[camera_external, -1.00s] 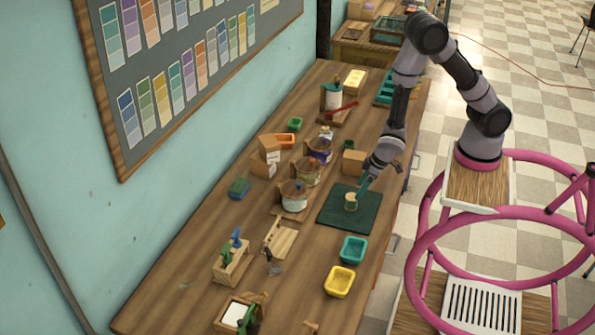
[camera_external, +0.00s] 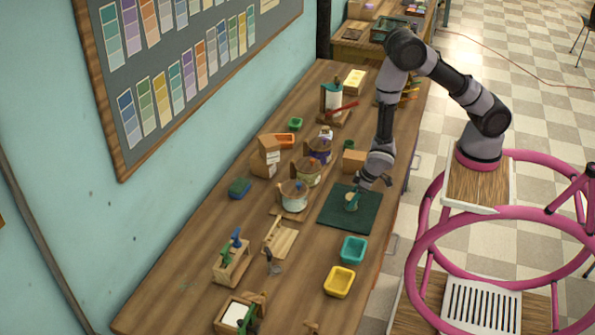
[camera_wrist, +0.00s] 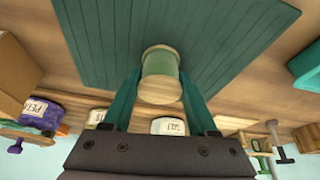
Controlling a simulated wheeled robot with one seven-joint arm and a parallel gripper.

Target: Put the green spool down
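The green spool (camera_wrist: 160,66) has pale wooden ends and a light green middle. In the external view my gripper (camera_external: 355,193) comes in from the upper right at a slant. The mat also shows behind the spool in the wrist view (camera_wrist: 225,30).
A teal tray (camera_external: 353,250) and a yellow tray (camera_external: 339,282) stand in front of the mat. Several labelled cans, such as one white can (camera_external: 293,198), line its left side. A cardboard box (camera_external: 353,161) stands behind it. Bare mat surrounds the spool.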

